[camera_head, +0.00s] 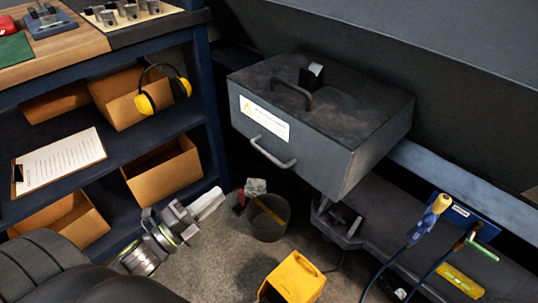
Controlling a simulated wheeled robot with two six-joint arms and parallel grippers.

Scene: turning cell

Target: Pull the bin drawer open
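The bin drawer (365,150) is a dark grey metal box on the machine's side, right of centre. Its front carries a pale bar handle (272,153) and a white label with a yellow mark (264,117). A dark handle (291,93) and a small block sit on its top. My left gripper (212,203) comes in from the lower left, low over the floor. It is below and left of the bar handle, clearly apart from it. Its fingers are pale and seen from the side; I cannot tell whether they are open. My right gripper is not in view.
A blue shelf rack (207,95) with cardboard bins, a clipboard (60,164) and yellow earmuffs (161,92) stands left. A dark round bucket (268,219) and a yellow housing (295,278) stand on the floor. Tools and a blue holder (462,212) lie right.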

